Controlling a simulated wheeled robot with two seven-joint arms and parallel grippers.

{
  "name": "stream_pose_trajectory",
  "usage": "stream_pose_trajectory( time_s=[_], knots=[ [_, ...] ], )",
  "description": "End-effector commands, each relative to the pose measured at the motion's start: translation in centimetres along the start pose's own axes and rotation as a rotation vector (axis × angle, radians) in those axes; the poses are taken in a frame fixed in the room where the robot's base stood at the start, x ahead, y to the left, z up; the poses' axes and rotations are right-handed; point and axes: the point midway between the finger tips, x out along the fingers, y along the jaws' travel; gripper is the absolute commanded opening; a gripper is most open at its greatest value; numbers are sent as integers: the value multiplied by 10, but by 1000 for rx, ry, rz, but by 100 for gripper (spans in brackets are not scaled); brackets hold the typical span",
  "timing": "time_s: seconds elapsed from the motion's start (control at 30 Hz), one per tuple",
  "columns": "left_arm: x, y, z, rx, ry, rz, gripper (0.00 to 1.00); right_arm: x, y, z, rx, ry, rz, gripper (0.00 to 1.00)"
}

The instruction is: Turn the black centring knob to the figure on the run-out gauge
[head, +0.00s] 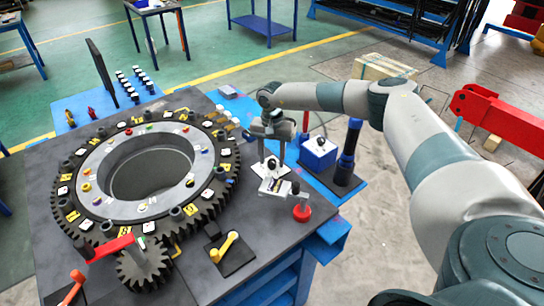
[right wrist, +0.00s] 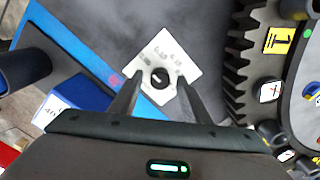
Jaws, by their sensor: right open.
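The black knob (right wrist: 160,77) sits on a white plate (right wrist: 163,52) with small printed figures along its upper side, too small to read surely. A light mark shows on the knob. In the head view the plate (head: 268,184) lies on the dark bench, right of the big gear ring. My right gripper (head: 272,147) points down over the knob. Its two fingers stand apart on either side of the knob in the right wrist view, with nothing held. I cannot tell whether they touch it. I cannot make out the run-out gauge's reading. My left gripper is not in view.
The big toothed ring (head: 77,207) fills the bench's left. A blue box (head: 318,153) and a dark blue-black post (head: 348,150) stand close right of the gripper. A red knob (head: 302,212) and a yellow crank (head: 225,245) are nearer the front.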

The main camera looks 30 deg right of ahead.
Motion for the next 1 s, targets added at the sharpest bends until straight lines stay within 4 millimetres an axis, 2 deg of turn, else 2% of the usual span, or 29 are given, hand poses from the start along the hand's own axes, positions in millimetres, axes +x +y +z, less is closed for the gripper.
stream_pose_trajectory(
  time_s=[0.4, 0.43, 0.6, 1.0],
  knots=[
    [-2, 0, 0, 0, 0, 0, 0, 7, 0, 0, 0, 1, 0, 43],
    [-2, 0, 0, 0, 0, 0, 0, 7, 0, 0, 0, 1, 0, 41],
    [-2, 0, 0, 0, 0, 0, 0, 7, 0, 0, 0, 1, 0, 2],
    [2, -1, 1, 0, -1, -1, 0, 8, 0, 0, 37, 1, 0, 2]
  ],
)
